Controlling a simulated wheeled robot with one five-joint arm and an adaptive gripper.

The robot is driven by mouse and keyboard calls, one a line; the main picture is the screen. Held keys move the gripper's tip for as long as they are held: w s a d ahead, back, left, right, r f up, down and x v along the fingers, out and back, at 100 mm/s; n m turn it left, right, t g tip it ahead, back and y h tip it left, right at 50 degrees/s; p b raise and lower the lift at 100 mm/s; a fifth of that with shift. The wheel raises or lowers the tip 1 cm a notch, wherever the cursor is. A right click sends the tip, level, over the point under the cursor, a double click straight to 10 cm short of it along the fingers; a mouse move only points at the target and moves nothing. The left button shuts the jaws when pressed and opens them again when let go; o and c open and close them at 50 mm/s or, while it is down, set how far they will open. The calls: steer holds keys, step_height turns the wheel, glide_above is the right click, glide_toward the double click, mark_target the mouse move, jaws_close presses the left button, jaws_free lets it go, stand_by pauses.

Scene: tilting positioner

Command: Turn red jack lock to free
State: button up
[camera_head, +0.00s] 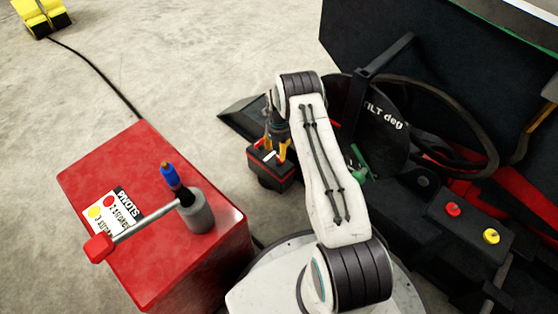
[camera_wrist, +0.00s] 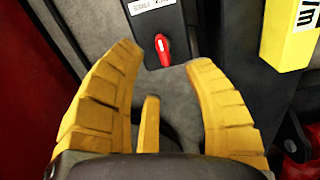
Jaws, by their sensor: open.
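A red lever knob (camera_wrist: 162,47), which looks like the jack lock, sits on a dark plate under a white label in the wrist view. It points roughly along the plate, and its marked positions are not readable. My gripper (camera_wrist: 165,58) has its yellow fingers spread, with the knob showing between and just beyond the tips. I see no contact. In the head view my gripper (camera_head: 275,148) is over a small black box with red trim (camera_head: 270,170). The knob cannot be made out there, and my arm hides part of this area.
A red cabinet (camera_head: 135,190) stands at left with a red-ended lever (camera_head: 100,247) and a blue-tipped stick (camera_head: 170,175). At right are a black tilt dial (camera_head: 375,150) and a panel with red (camera_head: 453,209) and yellow buttons. A yellow block (camera_wrist: 290,35) is near the fingers.

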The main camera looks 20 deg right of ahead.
mark_target(279, 159)
steer(key=shift+f+b, duration=1.3)
steer(key=shift+f, duration=1.8)
steer(key=shift+o, duration=0.3)
jaws_close()
